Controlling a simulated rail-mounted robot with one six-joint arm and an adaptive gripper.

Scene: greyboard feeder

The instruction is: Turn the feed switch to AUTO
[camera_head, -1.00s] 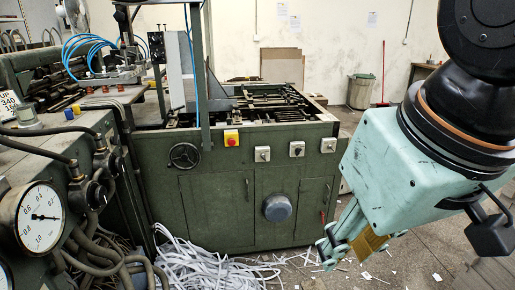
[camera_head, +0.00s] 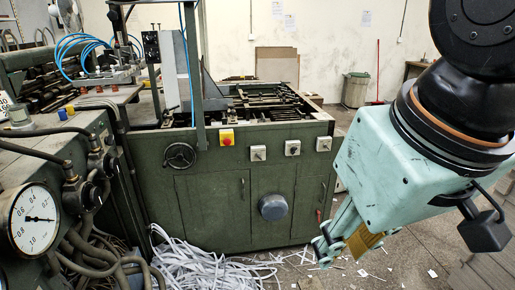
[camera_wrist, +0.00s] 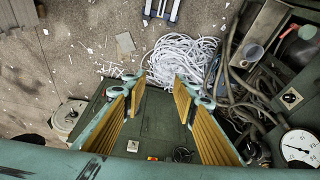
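Three white switch boxes with dark knobs sit on the green cabinet front: left (camera_head: 258,153), middle (camera_head: 292,148) and right (camera_head: 323,144). Their labels are too small to read, so I cannot tell which is the feed switch or where its knob points. A pale switch box also shows small in the wrist view (camera_wrist: 132,146). My gripper (camera_head: 345,245) hangs at lower right in the head view, in front of the cabinet's right end and apart from the switches. In the wrist view my gripper (camera_wrist: 160,88) is open, its two ochre-padded fingers wide apart with nothing between them.
A yellow-and-red stop button (camera_head: 227,138) and a black handwheel (camera_head: 180,156) are left of the switches. A pressure gauge (camera_head: 33,219) and hoses stand at left. White strips (camera_head: 205,268) pile on the floor. A blue-grey round cover (camera_head: 273,207) protrudes below.

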